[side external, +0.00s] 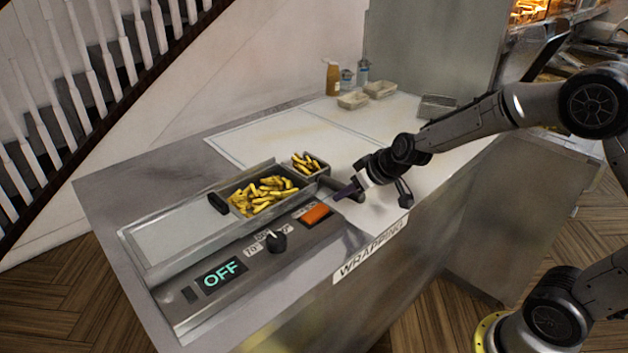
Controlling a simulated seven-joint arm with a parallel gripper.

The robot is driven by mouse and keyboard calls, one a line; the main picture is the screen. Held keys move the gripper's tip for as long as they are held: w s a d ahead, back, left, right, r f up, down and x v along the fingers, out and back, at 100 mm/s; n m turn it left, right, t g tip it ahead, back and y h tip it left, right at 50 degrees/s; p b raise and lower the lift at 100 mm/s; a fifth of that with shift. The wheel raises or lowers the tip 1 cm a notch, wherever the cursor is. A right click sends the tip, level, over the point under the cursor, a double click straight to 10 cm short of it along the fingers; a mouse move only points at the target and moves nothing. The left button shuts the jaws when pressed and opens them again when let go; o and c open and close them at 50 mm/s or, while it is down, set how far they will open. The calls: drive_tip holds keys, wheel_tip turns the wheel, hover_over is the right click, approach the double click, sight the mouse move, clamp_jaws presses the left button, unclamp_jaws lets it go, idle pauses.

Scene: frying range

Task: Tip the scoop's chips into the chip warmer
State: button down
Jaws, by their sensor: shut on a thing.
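The chip warmer (185,310) is a long metal unit on the counter, with an "OFF" display, a black knob and an orange switch. Its open well holds a heap of yellow chips (262,196). A small metal scoop (325,173) with several chips (307,163) in it is at the well's far right end, roughly level. I cannot tell whether it touches the warmer's rim. My gripper (350,190) is to the right of the well and shut on what appears to be the scoop's dark handle. The fingertips are small and partly hidden.
A flat metal lid (185,232) covers the warmer's left part. A "WRAPPING" label (370,249) is on the counter's front edge. Pale trays (380,89), bottles (332,78) and a wire basket (437,107) stand at the back. The white board (290,130) behind the warmer is clear.

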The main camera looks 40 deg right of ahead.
drive_tip(key=shift+r, duration=2.55)
drive_tip(key=shift+w+r, duration=0.1)
drive_tip(key=shift+r, duration=0.45)
wheel_tip(320, 180, up, 12)
drive_tip(key=f, duration=0.1)
drive_tip(key=s+a+n+g+y, duration=0.1)
drive_tip(key=s+a+n+y, duration=0.3)
drive_tip(key=s+a+n, duration=0.15)
wheel_tip(320, 180, down, 5)
drive_tip(key=w+a+r+g+h, duration=0.4)
drive_tip(key=w+r+g, duration=0.3)
drive_tip(key=r, duration=0.1)
drive_tip(key=shift+w+r+g, duration=0.25)
drive_tip(key=shift+r+g, duration=0.05)
drive_tip(key=shift+r, duration=0.05)
